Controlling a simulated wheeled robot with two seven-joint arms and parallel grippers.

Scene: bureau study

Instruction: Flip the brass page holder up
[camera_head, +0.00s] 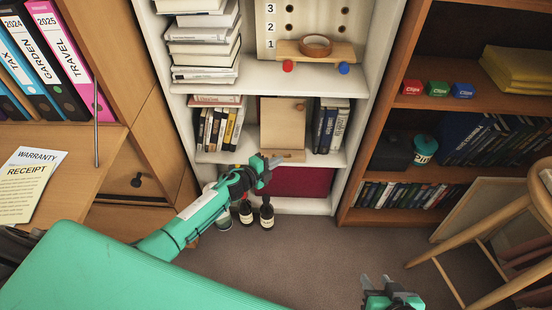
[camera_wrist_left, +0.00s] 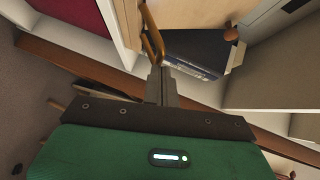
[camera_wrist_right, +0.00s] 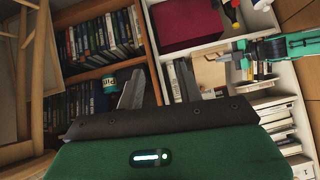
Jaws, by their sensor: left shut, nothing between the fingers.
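A pale wooden book stand (camera_head: 283,122) leans on the middle shelf of the white bookcase, with a ledge (camera_head: 290,156) along its bottom. It bears a small round brown knob (camera_head: 300,106) at upper right. In the left wrist view, a curved brass-coloured piece (camera_wrist_left: 153,38), apparently the page holder, stands by the stand's board (camera_wrist_left: 190,14). My left gripper (camera_head: 271,163) is shut and empty at the ledge. Its fingertips (camera_wrist_left: 160,72) are close to the brass piece; I cannot tell whether they touch. My right gripper (camera_head: 378,281) is open and empty, low over the floor.
Books (camera_head: 219,127) stand left of the book stand and dark books (camera_head: 330,127) right of it. A red panel (camera_head: 300,182) and bottles (camera_head: 266,214) are below. A stool (camera_head: 535,205) stands at right. The carpet (camera_head: 330,250) between is clear.

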